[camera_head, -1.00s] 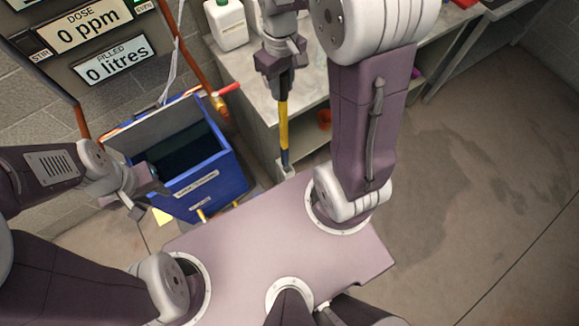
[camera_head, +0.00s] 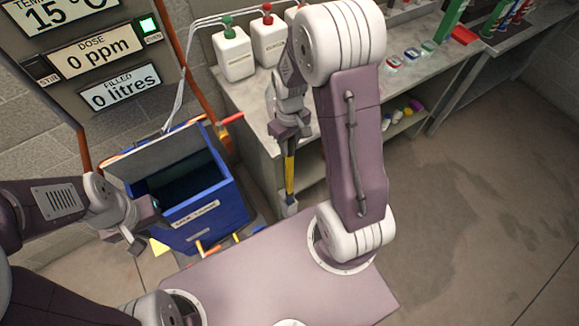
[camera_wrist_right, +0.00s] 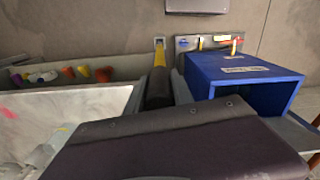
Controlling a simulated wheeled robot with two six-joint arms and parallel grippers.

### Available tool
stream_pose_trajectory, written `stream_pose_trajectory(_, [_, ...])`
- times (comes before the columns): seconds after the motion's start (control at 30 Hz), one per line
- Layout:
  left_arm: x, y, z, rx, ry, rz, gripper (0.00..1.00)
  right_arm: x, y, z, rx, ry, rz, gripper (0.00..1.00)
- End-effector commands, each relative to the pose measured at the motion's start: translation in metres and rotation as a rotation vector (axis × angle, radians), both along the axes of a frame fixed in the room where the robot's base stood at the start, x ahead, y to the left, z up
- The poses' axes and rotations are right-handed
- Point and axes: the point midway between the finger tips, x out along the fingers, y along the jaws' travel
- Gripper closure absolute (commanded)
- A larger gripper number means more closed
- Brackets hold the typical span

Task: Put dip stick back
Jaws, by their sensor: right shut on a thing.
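The dip stick (camera_head: 290,175) is a long stick with a yellow section, a dark section and a pale grey end. My right gripper (camera_head: 290,138) is shut on its upper end. The stick hangs nearly upright in front of the bench, its lower end (camera_head: 289,206) near my base's edge. In the right wrist view the dip stick (camera_wrist_right: 159,65) points away from the camera, left of the blue tank (camera_wrist_right: 225,70). The blue tank (camera_head: 215,213) stands open-topped left of the stick in the head view. My left gripper (camera_head: 148,215) is at its left side; its jaws are unclear.
A grey bench (camera_head: 245,97) with a white bottle with a green cap (camera_head: 234,55) and one with a red cap (camera_head: 269,42) stands behind. A panel of displays (camera_head: 95,55) is at upper left. The floor (camera_head: 470,190) on the right is clear.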

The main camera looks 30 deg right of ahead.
Motion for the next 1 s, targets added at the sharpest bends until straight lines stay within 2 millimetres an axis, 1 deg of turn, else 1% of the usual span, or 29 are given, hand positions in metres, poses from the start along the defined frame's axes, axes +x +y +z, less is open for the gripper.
stream_pose_trajectory(0.03, [0.0,0.0,-0.002,0.0,0.0,0.0,0.64,-0.001,0.0,-0.011,0.001,0.005,0.0,1.0])
stream_pose_trajectory(0.1, [0.0,0.0,-0.003,0.0,0.0,0.0,0.64,-0.002,0.0,-0.025,0.001,0.006,0.0,1.0])
stream_pose_trajectory(0.3, [0.0,0.0,-0.006,0.0,0.0,0.0,0.64,-0.001,0.0,-0.062,0.001,0.004,0.0,1.0])
stream_pose_trajectory(0.4, [0.0,0.0,-0.007,0.0,0.0,0.0,0.64,-0.001,0.0,-0.077,0.001,0.004,0.0,1.0])
stream_pose_trajectory(0.5, [0.0,0.0,-0.008,0.0,0.0,0.0,0.64,-0.001,0.0,-0.085,0.001,0.002,0.0,1.0])
stream_pose_trajectory(0.67, [0.0,0.0,-0.008,0.0,0.0,0.0,0.64,0.0,0.0,-0.089,0.0,0.0,0.0,1.0])
stream_pose_trajectory(0.73, [0.0,0.0,-0.009,0.0,0.0,0.0,0.64,-0.001,0.0,-0.097,0.001,0.002,0.0,1.0])
stream_pose_trajectory(0.8, [0.0,0.0,-0.01,0.0,0.0,0.0,0.64,-0.001,0.0,-0.111,0.001,0.004,0.0,1.0])
stream_pose_trajectory(0.87, [0.0,0.0,-0.011,0.0,0.0,0.0,0.64,-0.001,0.0,-0.12,0.0,0.004,0.0,1.0])
stream_pose_trajectory(0.93, [0.0,0.0,-0.011,0.0,0.0,0.0,0.64,-0.001,0.0,-0.125,0.0,0.003,0.0,1.0])
stream_pose_trajectory(1.0, [0.0,0.0,-0.011,0.0,0.0,0.0,0.64,0.0,0.0,-0.126,0.0,0.001,0.0,1.0])
